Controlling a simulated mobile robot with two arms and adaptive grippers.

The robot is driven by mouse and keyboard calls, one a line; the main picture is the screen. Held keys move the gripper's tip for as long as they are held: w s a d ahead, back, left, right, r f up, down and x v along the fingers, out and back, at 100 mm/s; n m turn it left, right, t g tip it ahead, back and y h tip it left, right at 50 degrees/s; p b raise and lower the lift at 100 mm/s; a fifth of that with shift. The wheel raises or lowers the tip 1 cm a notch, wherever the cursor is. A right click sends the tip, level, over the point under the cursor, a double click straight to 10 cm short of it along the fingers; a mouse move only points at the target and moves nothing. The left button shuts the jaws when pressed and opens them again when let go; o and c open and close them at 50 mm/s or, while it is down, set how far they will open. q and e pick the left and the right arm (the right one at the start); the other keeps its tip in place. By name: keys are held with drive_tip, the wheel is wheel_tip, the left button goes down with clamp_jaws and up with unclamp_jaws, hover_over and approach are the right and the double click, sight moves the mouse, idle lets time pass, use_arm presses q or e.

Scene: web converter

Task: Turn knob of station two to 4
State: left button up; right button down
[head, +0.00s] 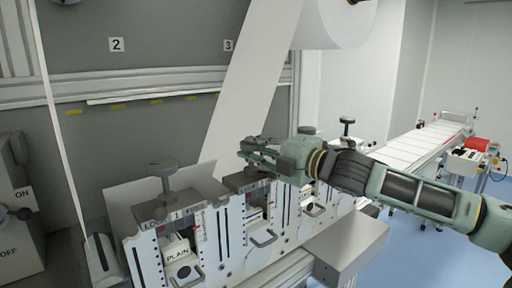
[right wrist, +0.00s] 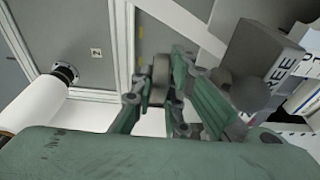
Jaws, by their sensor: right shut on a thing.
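My right gripper (head: 252,152) reaches in from the right in the head view, over the second station (head: 256,205) in the row. It is shut on the knob of that station, which the fingers mostly hide in the head view. In the right wrist view the gripper's green fingers (right wrist: 163,88) close around the grey-brown knob (right wrist: 160,72). The station's top block (right wrist: 262,55) shows the letters "REE" there. The knob's setting cannot be read in either view. My left gripper is not in view.
The first station's knob (head: 163,170) stands to the left, above a "PLAIN" label. Another knob (head: 347,128) stands to the right, behind my arm. A white web (head: 250,80) runs down from a roll (head: 340,22) behind the stations. A conveyor (head: 415,155) is farther right.

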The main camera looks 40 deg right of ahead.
drive_tip(key=shift+a+f+m+h+b, duration=0.2)
drive_tip(key=shift+m+h+b, duration=0.15)
drive_tip(key=shift+b, duration=0.45)
drive_tip(key=shift+m+h+b, duration=0.25)
drive_tip(key=shift+h+b, duration=0.1)
drive_tip(key=shift+h, duration=0.5)
drive_tip(key=m+h, duration=0.2)
drive_tip(key=shift+a+r+t+h+p, duration=0.2)
drive_tip(key=shift+r+t+h+p, duration=0.1)
drive_tip(key=shift+h+p, duration=0.1)
drive_tip(key=shift+m+h+p, duration=0.55)
drive_tip(key=shift+m+h, duration=0.05)
drive_tip(key=shift+h, duration=0.2)
drive_tip(key=shift+m+h, duration=0.4)
drive_tip(key=shift+h, duration=0.2)
drive_tip(key=c, duration=1.7)
unclamp_jaws()
drive_tip(key=shift+c, duration=0.2)
